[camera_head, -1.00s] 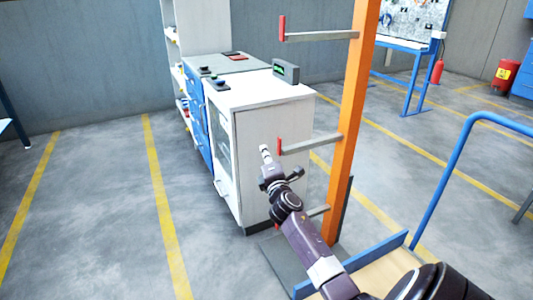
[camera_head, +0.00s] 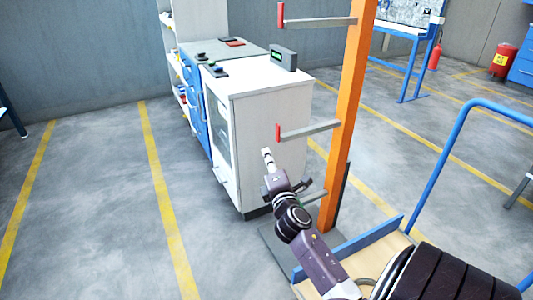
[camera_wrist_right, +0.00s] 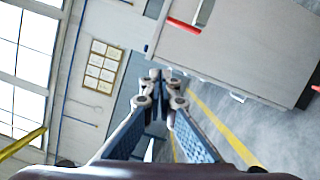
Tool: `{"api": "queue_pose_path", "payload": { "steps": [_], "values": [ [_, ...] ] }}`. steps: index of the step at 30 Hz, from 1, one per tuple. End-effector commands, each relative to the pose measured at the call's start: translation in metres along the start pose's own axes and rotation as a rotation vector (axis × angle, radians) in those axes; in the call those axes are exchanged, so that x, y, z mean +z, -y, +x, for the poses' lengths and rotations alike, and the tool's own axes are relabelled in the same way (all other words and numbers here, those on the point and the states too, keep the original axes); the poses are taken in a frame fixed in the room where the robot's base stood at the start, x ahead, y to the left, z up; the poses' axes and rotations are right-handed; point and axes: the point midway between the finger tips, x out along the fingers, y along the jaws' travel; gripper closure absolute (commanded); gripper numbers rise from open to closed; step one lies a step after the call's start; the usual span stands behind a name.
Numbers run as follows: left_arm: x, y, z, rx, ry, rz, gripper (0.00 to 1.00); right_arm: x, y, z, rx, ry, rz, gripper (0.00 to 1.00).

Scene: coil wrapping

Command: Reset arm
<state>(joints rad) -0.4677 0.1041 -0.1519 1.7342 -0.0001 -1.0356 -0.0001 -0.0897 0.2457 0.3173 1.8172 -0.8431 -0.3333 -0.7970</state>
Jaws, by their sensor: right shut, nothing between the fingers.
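My right arm comes in from the bottom right in the head view. Its gripper (camera_head: 267,155) points up and away, in front of the white cabinet (camera_head: 272,150) and just left of the orange rack post (camera_head: 350,120). In the right wrist view the gripper (camera_wrist_right: 160,76) shows with its two fingers together at the tips and nothing between them. My left gripper is in neither view.
The orange post carries grey prongs with red ends; the middle prong (camera_head: 310,130) is close to my right gripper. A blue-railed cart (camera_head: 440,185) stands at the right. Open floor (camera_head: 90,220) lies at the left, and a red bin (camera_head: 503,58) stands far right.

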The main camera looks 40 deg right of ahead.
Motion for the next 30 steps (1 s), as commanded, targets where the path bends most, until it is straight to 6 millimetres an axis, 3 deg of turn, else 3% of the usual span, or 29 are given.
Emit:
{"api": "queue_pose_path", "payload": {
  "steps": [14,19,23,26,30],
  "values": [
    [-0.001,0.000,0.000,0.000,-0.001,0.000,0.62,0.000,0.000,0.000,-0.001,0.000,0.001,1.00],
    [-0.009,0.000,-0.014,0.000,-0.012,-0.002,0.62,-0.009,0.014,-0.016,-0.064,0.005,0.108,1.00],
    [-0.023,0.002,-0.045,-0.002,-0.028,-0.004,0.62,-0.030,0.046,-0.058,-0.230,0.022,0.345,1.00],
    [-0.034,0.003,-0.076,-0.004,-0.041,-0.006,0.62,-0.057,0.079,-0.108,-0.424,0.045,0.565,1.00],
    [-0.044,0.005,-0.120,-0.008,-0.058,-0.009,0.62,-0.100,0.116,-0.196,-0.727,0.093,0.819,1.00]
  ]
}}
